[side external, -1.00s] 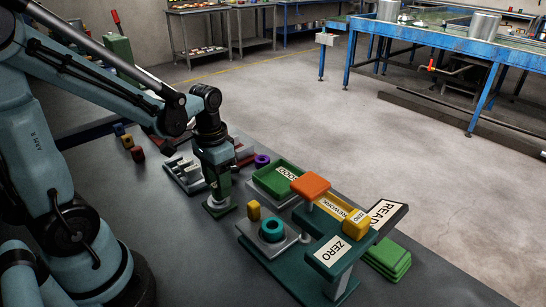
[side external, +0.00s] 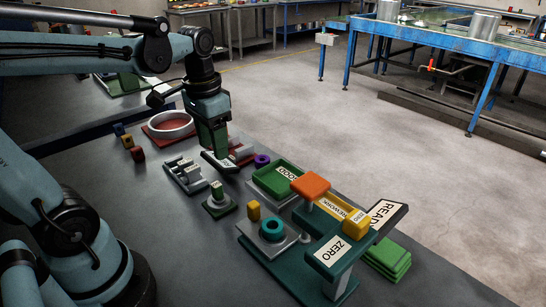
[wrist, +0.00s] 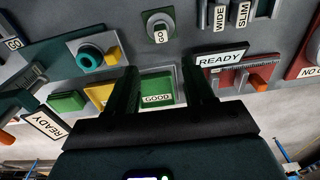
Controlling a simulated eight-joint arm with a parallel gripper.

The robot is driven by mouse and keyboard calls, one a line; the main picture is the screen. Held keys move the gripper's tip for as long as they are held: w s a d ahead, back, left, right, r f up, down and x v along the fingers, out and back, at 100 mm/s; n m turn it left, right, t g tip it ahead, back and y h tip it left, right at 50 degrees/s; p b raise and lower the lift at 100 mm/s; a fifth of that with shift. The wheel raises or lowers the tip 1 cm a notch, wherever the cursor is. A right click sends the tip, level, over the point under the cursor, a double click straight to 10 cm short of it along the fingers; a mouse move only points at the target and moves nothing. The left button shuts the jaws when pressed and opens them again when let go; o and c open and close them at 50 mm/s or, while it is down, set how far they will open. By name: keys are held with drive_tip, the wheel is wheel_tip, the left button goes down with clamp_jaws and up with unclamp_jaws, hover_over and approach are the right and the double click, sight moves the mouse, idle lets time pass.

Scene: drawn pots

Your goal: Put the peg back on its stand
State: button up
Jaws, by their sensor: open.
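The peg (side external: 217,189) is a small green and pale upright piece. It stands on its stand (side external: 219,208), a square dark green base with a pale edge. In the wrist view the peg (wrist: 158,24) shows from above on the base marked GO (wrist: 158,37). My gripper (side external: 214,152) is above and behind the stand, clear of the peg. In the wrist view my gripper (wrist: 161,80) has its two dark fingers apart with nothing between them. The peg's foot is too small to show how it is seated.
A grey rack (side external: 184,174) is left of the stand. A green GOOD tray (side external: 272,181), a teal ring (side external: 272,229), a yellow block (side external: 253,210) and an orange-topped post (side external: 311,187) stand to the right. A purple ring (side external: 262,160) lies behind. Bare table lies in front.

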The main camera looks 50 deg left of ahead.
drive_tip(key=d+f+t, duration=0.2)
drive_tip(key=d+t, duration=0.4)
drive_tip(key=shift+w+d+t, duration=0.3)
drive_tip(key=shift+t, duration=0.1)
